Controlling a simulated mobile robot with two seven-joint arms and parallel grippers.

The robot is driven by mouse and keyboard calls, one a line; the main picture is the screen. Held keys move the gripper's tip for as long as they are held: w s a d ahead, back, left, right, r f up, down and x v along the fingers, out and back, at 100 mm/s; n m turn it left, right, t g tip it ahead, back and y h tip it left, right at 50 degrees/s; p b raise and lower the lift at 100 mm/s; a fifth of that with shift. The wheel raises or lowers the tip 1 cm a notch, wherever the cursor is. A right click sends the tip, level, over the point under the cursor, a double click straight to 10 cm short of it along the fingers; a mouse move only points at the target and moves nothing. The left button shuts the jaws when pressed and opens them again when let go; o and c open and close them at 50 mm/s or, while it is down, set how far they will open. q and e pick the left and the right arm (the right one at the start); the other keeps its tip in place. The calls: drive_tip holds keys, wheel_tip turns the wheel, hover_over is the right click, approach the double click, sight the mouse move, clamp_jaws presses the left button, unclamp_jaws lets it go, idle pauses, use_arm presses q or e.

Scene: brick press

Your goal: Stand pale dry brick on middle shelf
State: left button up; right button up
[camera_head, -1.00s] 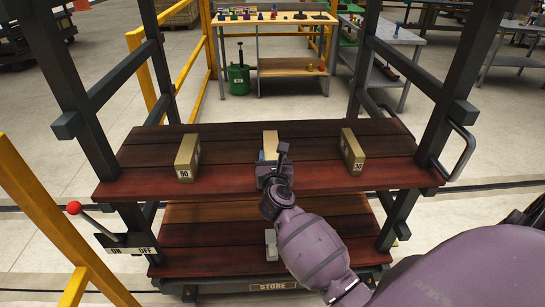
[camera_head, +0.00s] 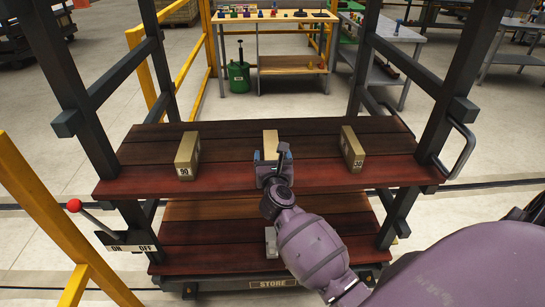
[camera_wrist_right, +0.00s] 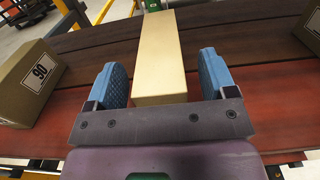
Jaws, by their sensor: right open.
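The pale brick (camera_head: 270,139) stands on the shelf board (camera_head: 225,175) in the middle, between two other bricks. Its near part is hidden by my right gripper in the head view. In the right wrist view the brick (camera_wrist_right: 160,60) shows a plain, pale face between the two blue finger pads, with a gap on both sides. My right gripper (camera_head: 273,156) is open, its fingers either side of the brick's near end. My left gripper is not in view.
A tan brick (camera_head: 187,156) labelled 90 stands to the left and another labelled brick (camera_head: 352,150) to the right. Dark rack posts (camera_head: 80,95) flank the shelf. A lower board (camera_head: 200,235) lies beneath. A red-knobbed lever (camera_head: 74,206) is at left.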

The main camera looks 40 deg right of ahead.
drive_tip(key=shift+s+a, duration=0.2)
drive_tip(key=shift+s, duration=0.1)
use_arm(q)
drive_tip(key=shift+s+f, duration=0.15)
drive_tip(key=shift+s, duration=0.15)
use_arm(e)
drive_tip(key=v, duration=1)
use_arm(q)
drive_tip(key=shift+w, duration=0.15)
use_arm(e)
drive_tip(key=shift+r, duration=0.1)
